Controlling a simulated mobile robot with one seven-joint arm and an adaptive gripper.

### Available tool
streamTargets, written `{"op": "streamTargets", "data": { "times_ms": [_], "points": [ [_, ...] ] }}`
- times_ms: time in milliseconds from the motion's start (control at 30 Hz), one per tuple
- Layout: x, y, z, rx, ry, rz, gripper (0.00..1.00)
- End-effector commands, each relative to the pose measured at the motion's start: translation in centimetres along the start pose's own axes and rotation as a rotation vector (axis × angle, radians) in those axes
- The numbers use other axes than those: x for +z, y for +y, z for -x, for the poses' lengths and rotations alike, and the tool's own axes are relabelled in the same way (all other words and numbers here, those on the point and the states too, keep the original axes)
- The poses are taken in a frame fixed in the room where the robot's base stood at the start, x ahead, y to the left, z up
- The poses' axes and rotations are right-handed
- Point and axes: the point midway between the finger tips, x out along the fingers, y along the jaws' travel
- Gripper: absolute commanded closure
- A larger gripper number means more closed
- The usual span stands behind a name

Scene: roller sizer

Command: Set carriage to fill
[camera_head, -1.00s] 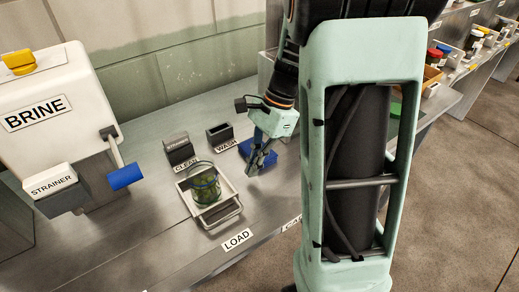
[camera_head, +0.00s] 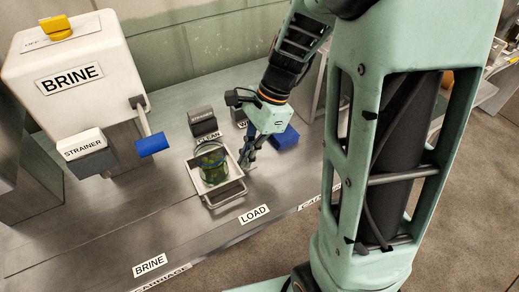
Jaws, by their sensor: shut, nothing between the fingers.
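The carriage looks to be the white tray (camera_head: 238,196) with a handle at its front, on the steel bench behind the LOAD label (camera_head: 254,214). A glass jar with green contents (camera_head: 212,166) stands in it, with a thin wire loop over its top. My gripper (camera_head: 246,164) is shut and empty, pointing down close to the tray's right back side. I cannot tell whether it touches the tray. The white BRINE machine (camera_head: 75,75) stands to the left, with a blue-handled lever (camera_head: 152,144) at its side.
A STRAINER box (camera_head: 86,151) sits below the machine's front. Behind the tray are a dark block (camera_head: 202,121) at the CLEAN label and a WASH holder, partly hidden by my arm. A blue block (camera_head: 285,138) lies right of my gripper. The bench between tray and BRINE label (camera_head: 150,265) is clear.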

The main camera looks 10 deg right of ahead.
Motion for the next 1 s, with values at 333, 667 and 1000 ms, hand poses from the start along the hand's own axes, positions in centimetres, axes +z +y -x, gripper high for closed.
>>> {"op": "streamTargets", "data": {
  "times_ms": [333, 667, 1000],
  "points": [
    [8.6, 0.1, -3.1, 0.003, -0.002, 0.004, 1.00],
    [9.5, 0.1, -3.8, 0.001, -0.001, 0.000, 1.00],
    [8.9, -0.1, -3.5, 0.001, -0.001, -0.002, 1.00]
  ]
}}
